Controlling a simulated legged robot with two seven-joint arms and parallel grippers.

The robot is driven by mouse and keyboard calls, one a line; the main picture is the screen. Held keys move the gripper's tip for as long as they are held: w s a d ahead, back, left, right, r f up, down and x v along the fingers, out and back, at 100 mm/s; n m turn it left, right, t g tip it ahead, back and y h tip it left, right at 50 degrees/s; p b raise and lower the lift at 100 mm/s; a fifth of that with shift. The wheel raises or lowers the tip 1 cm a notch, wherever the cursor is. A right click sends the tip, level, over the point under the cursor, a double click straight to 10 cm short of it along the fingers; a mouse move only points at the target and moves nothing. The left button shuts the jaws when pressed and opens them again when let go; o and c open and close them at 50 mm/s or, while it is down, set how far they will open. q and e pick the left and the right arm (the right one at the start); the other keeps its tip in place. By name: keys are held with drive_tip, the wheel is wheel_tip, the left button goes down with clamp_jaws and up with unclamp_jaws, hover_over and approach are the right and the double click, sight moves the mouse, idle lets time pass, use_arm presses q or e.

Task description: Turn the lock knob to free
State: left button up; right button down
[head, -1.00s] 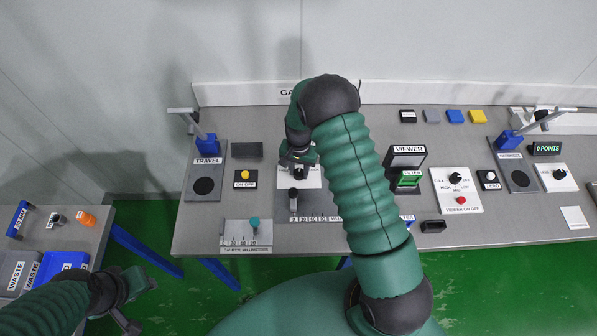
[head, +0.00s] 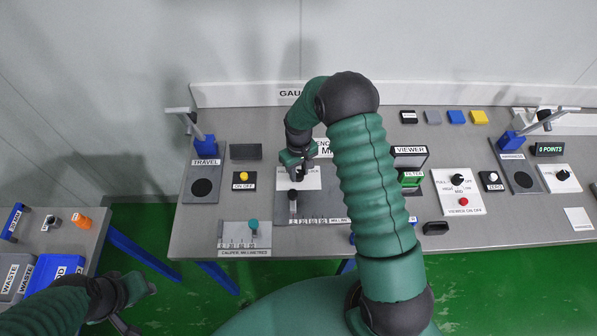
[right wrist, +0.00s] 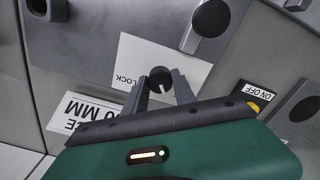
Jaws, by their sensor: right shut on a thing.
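The lock knob (right wrist: 160,80) is a small dark round knob with a notch, on a white plate (right wrist: 158,62) lettered LOCK in the right wrist view. My right gripper (right wrist: 160,92) has one finger on each side of the knob and is shut on it. In the head view my right gripper (head: 297,168) is over the top of the white plate (head: 312,181), and it hides the knob there. My left gripper (head: 138,305) is low at the left, its fingers apart and empty, above the green floor.
A black-topped lever (head: 292,198) stands on a grey scale plate just in front. A caliper plate (head: 235,240) with a teal knob (head: 253,223), a yellow button (head: 243,176) and a TRAVEL stand (head: 203,188) are to the left. The viewer (head: 409,158) is to the right.

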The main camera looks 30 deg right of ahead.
sight(298, 173)
drive_tip(key=shift+w+d+r+n, duration=0.2)
drive_tip(key=shift+w+n, duration=0.1)
drive_tip(key=shift+n, duration=0.3)
drive_tip(key=shift+a, duration=0.1)
drive_tip(key=c, duration=1.2)
unclamp_jaws()
drive_tip(key=shift+c, duration=0.2)
drive_tip(key=shift+o, duration=1.1)
drive_tip(key=shift+s+f, duration=0.1)
drive_tip(key=shift+f, duration=0.05)
wheel_tip(298, 173, up, 17)
drive_tip(key=b, duration=0.2)
drive_tip(key=shift+a+f, duration=0.1)
drive_tip(key=shift+f, duration=0.05)
